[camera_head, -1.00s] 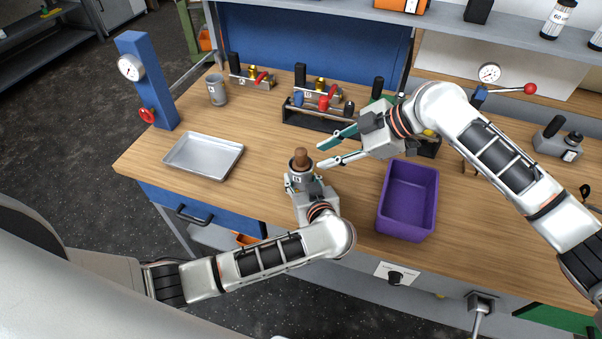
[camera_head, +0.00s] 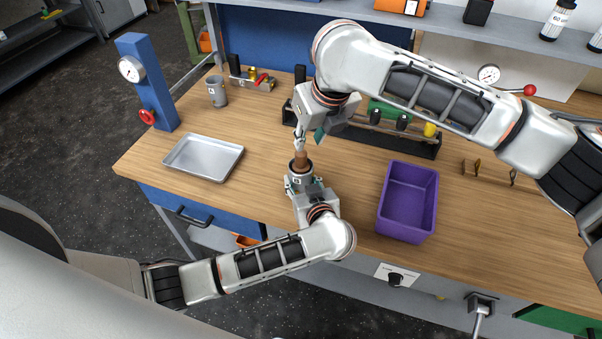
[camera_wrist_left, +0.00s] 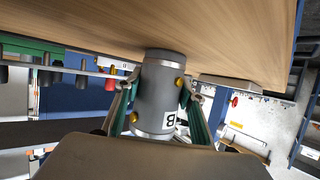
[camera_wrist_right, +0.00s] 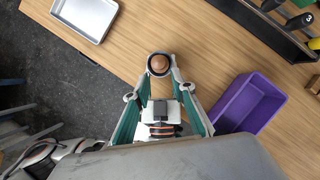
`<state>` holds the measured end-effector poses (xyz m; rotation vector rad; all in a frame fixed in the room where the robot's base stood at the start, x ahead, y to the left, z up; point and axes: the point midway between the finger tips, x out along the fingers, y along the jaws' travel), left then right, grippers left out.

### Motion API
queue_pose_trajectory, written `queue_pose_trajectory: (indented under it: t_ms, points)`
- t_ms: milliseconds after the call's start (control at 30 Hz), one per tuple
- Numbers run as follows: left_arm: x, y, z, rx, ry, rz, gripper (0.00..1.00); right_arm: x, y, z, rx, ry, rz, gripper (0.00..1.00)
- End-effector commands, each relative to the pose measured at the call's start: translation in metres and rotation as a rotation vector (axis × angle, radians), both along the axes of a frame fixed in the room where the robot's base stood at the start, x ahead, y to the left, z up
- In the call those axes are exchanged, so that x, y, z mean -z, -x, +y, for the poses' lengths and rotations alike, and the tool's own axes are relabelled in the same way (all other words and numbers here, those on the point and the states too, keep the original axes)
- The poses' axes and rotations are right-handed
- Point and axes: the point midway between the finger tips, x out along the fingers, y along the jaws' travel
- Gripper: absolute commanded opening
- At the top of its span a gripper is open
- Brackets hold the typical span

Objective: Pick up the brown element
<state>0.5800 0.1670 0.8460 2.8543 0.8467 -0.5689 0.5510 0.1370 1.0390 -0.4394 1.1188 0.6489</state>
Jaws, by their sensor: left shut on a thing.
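The brown element (camera_head: 301,163) stands upright in the top opening of a grey cylinder (camera_head: 299,178). In the right wrist view its round brown top (camera_wrist_right: 158,64) shows inside the cylinder's dark rim. My left gripper (camera_head: 300,186) is shut on the cylinder. In the left wrist view its fingers press both sides of the grey cylinder (camera_wrist_left: 158,95), which has brass studs and a label. My right gripper (camera_head: 302,148) points down just above the cylinder. In the right wrist view its open fingertips (camera_wrist_right: 160,70) straddle the brown element; whether they touch it I cannot tell.
A purple bin (camera_head: 408,202) stands to the right and a silver tray (camera_head: 203,157) to the left on the wooden bench (camera_head: 260,130). A grey mug (camera_head: 217,91), a blue gauge post (camera_head: 147,82) and a dark rack (camera_head: 420,147) stand further back.

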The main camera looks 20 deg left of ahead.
Motion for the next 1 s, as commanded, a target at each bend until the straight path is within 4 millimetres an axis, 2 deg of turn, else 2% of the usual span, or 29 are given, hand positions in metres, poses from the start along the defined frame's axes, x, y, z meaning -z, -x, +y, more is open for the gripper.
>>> queue_pose_trajectory:
  t_ms: [100, 233, 467, 800, 1000]
  points:
    - [0.000, 0.000, 0.000, 0.000, 0.001, 0.001, 0.05, 0.021, -0.005, 0.006, 0.003, 0.000, 0.006, 0.25]
    - [0.000, 0.000, 0.000, 0.000, 0.001, 0.001, 0.05, 0.039, -0.010, 0.011, 0.003, -0.001, 0.005, 0.25]
    - [0.000, 0.000, 0.000, 0.000, 0.001, 0.001, 0.05, 0.053, -0.015, 0.015, 0.003, -0.002, 0.005, 0.25]
    - [0.000, 0.000, 0.000, 0.000, 0.000, 0.000, 0.05, 0.092, -0.027, 0.029, 0.005, -0.003, 0.006, 0.25]
    - [0.000, 0.000, 0.000, 0.000, 0.000, 0.000, 0.05, 0.097, -0.030, 0.030, 0.003, -0.003, 0.003, 0.25]
